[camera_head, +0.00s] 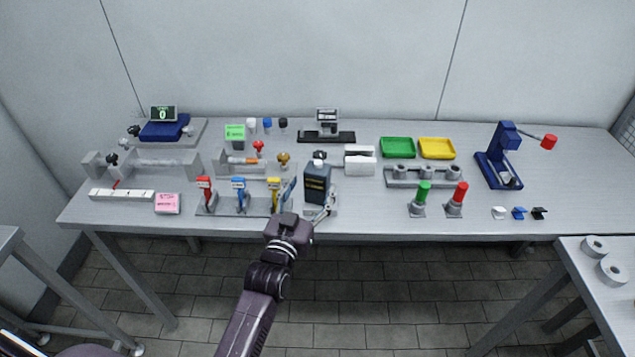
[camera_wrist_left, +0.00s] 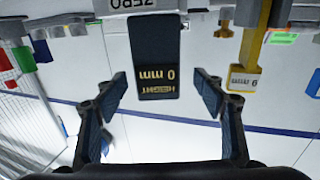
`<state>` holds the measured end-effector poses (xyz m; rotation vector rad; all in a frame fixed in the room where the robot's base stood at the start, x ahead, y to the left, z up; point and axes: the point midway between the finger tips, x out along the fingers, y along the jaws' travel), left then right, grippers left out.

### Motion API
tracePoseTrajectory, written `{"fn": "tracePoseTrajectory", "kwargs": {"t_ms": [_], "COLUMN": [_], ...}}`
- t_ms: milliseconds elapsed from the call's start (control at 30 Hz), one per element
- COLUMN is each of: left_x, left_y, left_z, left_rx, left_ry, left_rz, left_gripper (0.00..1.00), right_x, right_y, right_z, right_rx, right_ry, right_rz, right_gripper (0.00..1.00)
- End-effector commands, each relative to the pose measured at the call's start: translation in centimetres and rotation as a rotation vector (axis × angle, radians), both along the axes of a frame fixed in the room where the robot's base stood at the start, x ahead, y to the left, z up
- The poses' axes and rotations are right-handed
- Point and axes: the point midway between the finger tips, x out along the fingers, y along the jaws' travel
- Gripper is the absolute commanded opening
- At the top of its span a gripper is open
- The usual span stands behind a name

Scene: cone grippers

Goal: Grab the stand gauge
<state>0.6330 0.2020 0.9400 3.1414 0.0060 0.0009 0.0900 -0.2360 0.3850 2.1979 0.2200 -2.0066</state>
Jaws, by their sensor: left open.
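The stand gauge (camera_head: 317,181) is a dark blue upright block with yellowish lettering near the front middle of the table. In the left wrist view the gauge (camera_wrist_left: 157,60) appears upside down, with "HEIGHT 0 mm" on its face. My left gripper (camera_head: 309,202) is at the table's front edge, just in front of the gauge. In the wrist view its fingers (camera_wrist_left: 163,88) are spread apart and empty, with the gauge centred between and beyond the tips. The gauge's lower part is partly hidden by the gripper in the head view. My right gripper is not in view.
Red (camera_head: 205,193), blue (camera_head: 239,193) and yellow (camera_head: 274,195) upright tools stand close left of the gauge. A white block (camera_head: 360,165) sits to its right. Green (camera_head: 422,196) and red (camera_head: 458,196) cylinders stand farther right.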

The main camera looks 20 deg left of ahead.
Motion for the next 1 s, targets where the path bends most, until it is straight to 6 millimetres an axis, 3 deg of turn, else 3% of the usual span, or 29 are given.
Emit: {"fn": "tracePoseTrajectory", "kwargs": {"t_ms": [300, 667, 1000], "left_x": [3.8, 4.4, 4.4], "left_y": [-0.3, -0.3, -0.3], "left_z": [-0.1, -0.3, -0.3], "left_rx": [0.0, 0.0, 0.0], "left_ry": [0.0, 0.001, 0.001], "left_rz": [0.0, 0.0, 0.0], "left_gripper": [0.64, 0.63, 0.25], "right_x": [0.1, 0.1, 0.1], "right_y": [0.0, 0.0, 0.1], "right_z": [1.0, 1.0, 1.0], "right_rx": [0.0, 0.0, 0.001], "right_ry": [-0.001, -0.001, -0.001], "right_rz": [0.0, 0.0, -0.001], "right_gripper": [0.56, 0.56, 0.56]}}
